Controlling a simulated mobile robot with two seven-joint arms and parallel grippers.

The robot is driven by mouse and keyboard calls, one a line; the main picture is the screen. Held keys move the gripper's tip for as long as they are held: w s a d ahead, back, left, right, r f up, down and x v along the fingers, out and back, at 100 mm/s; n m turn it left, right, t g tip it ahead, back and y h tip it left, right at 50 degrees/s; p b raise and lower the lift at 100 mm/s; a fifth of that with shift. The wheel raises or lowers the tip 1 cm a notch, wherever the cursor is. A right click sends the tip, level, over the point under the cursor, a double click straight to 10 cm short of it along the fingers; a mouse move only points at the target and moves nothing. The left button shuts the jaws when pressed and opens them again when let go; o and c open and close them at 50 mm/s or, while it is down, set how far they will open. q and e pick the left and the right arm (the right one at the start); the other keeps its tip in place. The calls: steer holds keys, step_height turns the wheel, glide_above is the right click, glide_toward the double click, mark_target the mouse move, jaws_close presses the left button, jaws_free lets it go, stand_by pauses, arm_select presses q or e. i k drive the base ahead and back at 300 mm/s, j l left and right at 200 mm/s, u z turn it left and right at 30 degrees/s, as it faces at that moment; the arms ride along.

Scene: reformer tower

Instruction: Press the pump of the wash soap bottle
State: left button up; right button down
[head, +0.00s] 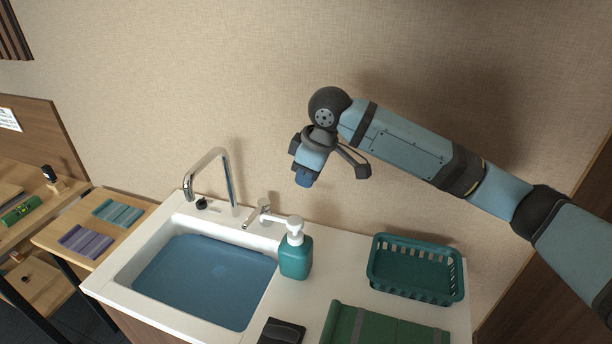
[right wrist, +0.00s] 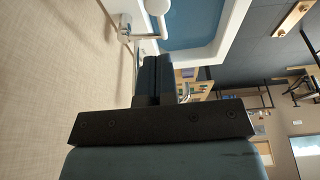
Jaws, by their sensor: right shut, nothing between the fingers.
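The teal wash soap bottle (head: 296,262) stands upright on the white counter, right of the sink basin. Its white pump head (head: 295,225) is on top, with the spout toward the left. The pump head also shows at the top edge of the right wrist view (right wrist: 157,7). My right gripper (head: 303,181) is above the bottle and apart from it, pointing down. Its fingers are shut and empty, and they show together in the right wrist view (right wrist: 160,74). My left gripper is not in view.
The sink basin (head: 205,280) holds blue water, with a chrome tap (head: 212,172) behind it and a lever (head: 258,212) close to the pump. A green basket (head: 415,290), a folded green towel (head: 385,327) and a dark item (head: 282,332) are on the counter. The wall stands close behind.

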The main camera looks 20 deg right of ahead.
mark_target(281, 221)
steer(key=j+z, duration=0.3)
steer(key=j, duration=0.35)
steer(key=j+z, duration=0.3)
steer(key=j, duration=0.35)
steer(key=i, duration=0.05)
